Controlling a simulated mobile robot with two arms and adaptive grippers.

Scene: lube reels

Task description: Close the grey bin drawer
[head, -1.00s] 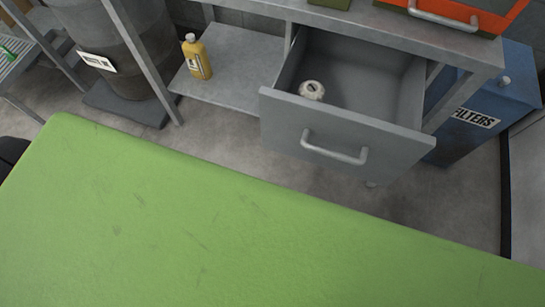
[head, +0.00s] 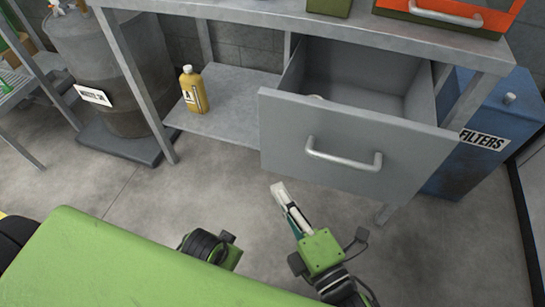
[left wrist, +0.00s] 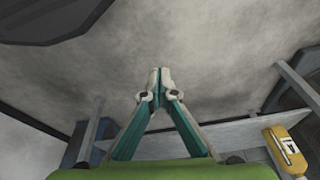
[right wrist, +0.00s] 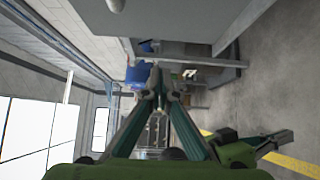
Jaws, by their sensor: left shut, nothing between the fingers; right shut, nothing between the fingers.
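The grey bin drawer (head: 290,125) is pulled well out from under the grey workbench, with its bar handle (head: 343,160) on the front. A pale round item (head: 315,97) inside it is mostly hidden by the drawer front. My right gripper (head: 279,190) is below the drawer front and left of the handle, apart from it in the picture. In the right wrist view its fingers (right wrist: 156,75) are together and empty. My left gripper (left wrist: 158,76) is shut and empty in its wrist view, over bare floor.
A yellow bottle (head: 193,90) stands on the low shelf (head: 235,100) left of the drawer. A blue filters bin (head: 500,110) stands right of it. A dark drum (head: 105,70) is at the left. Concrete floor (head: 130,195) is clear before the bench.

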